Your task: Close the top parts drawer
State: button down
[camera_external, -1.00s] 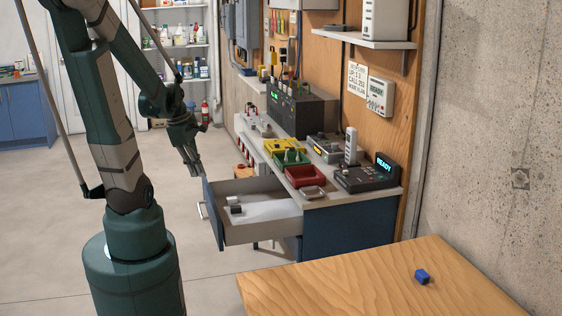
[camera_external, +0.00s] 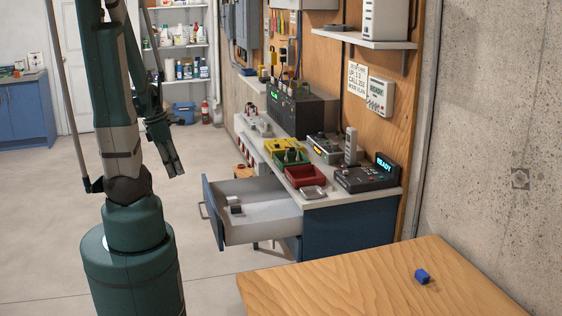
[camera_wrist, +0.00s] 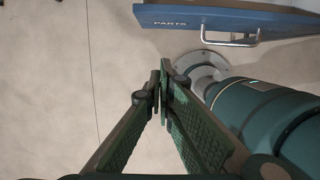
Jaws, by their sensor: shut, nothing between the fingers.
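The top parts drawer (camera_external: 262,231) stands pulled out of the blue workbench cabinet (camera_external: 345,228) in the external view. Its blue front with a bar handle (camera_external: 203,211) faces left. Small grey and dark blocks lie in it. In the wrist view the drawer front marked PARTS (camera_wrist: 190,18) is at the top right, with its handle (camera_wrist: 229,40). My gripper (camera_external: 176,168) is left of the drawer front and above its level in the picture, apart from it. In the wrist view my gripper (camera_wrist: 160,84) has its fingertips together and holds nothing.
The bench top holds a red bin (camera_external: 305,176), a yellow bin (camera_external: 285,146) and electronic devices. Floor left of the drawer is clear apart from my base.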

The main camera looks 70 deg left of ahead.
jog(key=shift+f, duration=0.2)
jog(key=w+f+b, duration=0.3)
jog(key=w+f, duration=0.3)
jog(key=f, duration=0.3)
jog(key=shift+w+f, duration=0.15)
jog(key=shift+w, duration=0.05)
dwell(0.9)
jog(key=shift+w+b, duration=0.15)
jog(key=shift+b, duration=0.15)
jog(key=b, duration=0.3)
send_over(264, 195)
jog(key=s, duration=0.2)
jog(key=shift+w, duration=1)
jog(key=shift+w+a, duration=0.1)
jog(key=shift+w, duration=0.05)
